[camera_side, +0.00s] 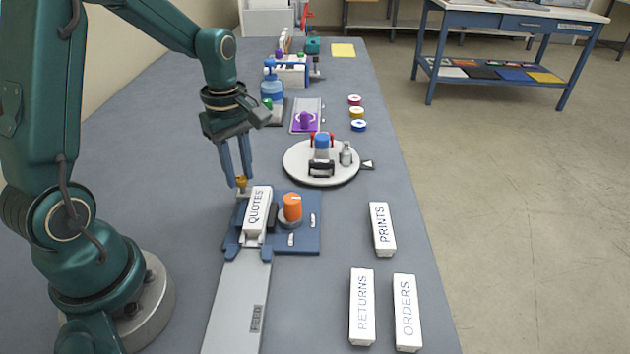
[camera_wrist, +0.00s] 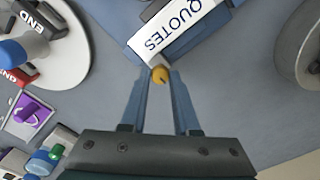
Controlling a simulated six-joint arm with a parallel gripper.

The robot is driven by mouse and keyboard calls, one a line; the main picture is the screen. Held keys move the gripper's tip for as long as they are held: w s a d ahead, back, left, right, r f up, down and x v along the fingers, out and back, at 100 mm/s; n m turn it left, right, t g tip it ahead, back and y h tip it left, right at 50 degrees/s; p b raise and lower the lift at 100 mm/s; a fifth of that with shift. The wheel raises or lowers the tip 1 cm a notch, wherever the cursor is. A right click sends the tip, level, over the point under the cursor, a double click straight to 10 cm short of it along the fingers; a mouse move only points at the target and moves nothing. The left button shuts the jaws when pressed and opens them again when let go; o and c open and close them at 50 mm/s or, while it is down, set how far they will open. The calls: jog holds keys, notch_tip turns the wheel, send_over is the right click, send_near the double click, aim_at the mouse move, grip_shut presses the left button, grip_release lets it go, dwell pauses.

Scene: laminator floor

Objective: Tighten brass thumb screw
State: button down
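The brass thumb screw (camera_side: 241,182) stands at the left edge of the blue fixture, beside the white block marked QUOTES (camera_side: 257,205). My gripper (camera_side: 239,184) points down over it, one finger on each side. In the wrist view the screw's round yellow head (camera_wrist: 160,74) fills the gap between my fingertips (camera_wrist: 160,77), and they look closed on it. The screw's shaft is hidden. The QUOTES block lies just beyond the fingertips in the wrist view (camera_wrist: 175,28).
An orange knob (camera_side: 292,207) stands on the blue fixture (camera_side: 308,243), right of QUOTES. A grey FEED ramp (camera_side: 235,310) runs toward the front. A white turntable (camera_side: 300,172) stands behind. White blocks PRINTS (camera_side: 382,229), RETURNS (camera_side: 362,306) and ORDERS (camera_side: 407,312) lie at right.

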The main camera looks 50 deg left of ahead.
jog(key=shift+m, duration=0.3)
jog(key=m, duration=1.3)
jog(key=shift+m, duration=2.1)
jog(key=c, duration=0.6)
grip_release()
jog(key=shift+c, duration=0.2)
